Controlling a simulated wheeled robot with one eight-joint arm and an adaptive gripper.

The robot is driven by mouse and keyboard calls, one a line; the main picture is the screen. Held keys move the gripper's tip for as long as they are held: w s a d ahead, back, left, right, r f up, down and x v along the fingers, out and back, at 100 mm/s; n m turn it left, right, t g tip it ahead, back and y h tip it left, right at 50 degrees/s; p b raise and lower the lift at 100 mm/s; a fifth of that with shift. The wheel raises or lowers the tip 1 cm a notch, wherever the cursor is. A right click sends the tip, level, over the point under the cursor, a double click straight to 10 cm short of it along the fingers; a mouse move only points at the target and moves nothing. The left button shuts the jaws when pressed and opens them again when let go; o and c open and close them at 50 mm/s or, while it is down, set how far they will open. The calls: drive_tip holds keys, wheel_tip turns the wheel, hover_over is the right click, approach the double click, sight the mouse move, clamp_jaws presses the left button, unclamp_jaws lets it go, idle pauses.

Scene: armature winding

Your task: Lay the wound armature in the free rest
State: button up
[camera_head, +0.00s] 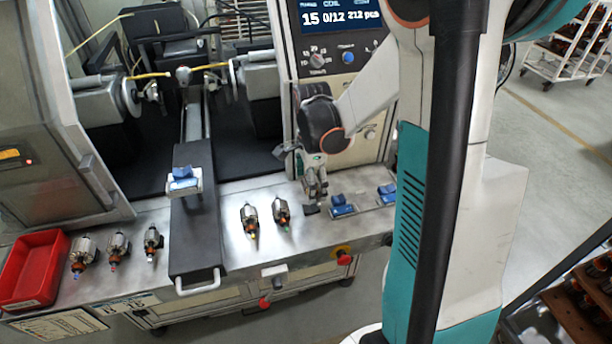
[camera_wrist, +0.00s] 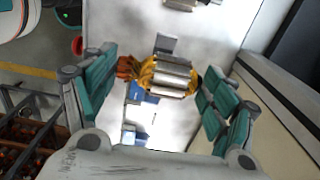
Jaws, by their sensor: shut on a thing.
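My gripper (camera_wrist: 158,95) is shut on the wound armature (camera_wrist: 165,77), which has a steel core, yellow windings and an orange-brown end. It lies crosswise between the green finger pads in the wrist view. In the head view my gripper (camera_head: 315,188) is low over the steel bench, left of two blue rests; the armature is hard to make out there. The nearer blue rest (camera_head: 342,207) and the right one (camera_head: 387,192) look empty. In the wrist view, one blue rest (camera_wrist: 147,98) is partly hidden behind the armature, and another (camera_wrist: 128,136) shows below it.
A black slide (camera_head: 193,240) carries another blue rest (camera_head: 183,182). The control panel (camera_head: 340,45) rises behind the bench.

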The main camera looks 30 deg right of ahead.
drive_tip(key=shift+s+f+b, duration=0.2)
drive_tip(key=shift+f+b, duration=0.1)
drive_tip(key=shift+f, duration=0.2)
drive_tip(key=shift+f+b, duration=2)
drive_tip(key=shift+f, duration=0.7)
drive_tip(key=shift+f+b, duration=0.3)
drive_tip(key=shift+f, duration=0.05)
drive_tip(key=o, duration=1.4)
drive_tip(key=shift+c, duration=0.2)
wheel_tip(320, 180, up, 12)
drive_tip(key=shift+r, duration=0.1)
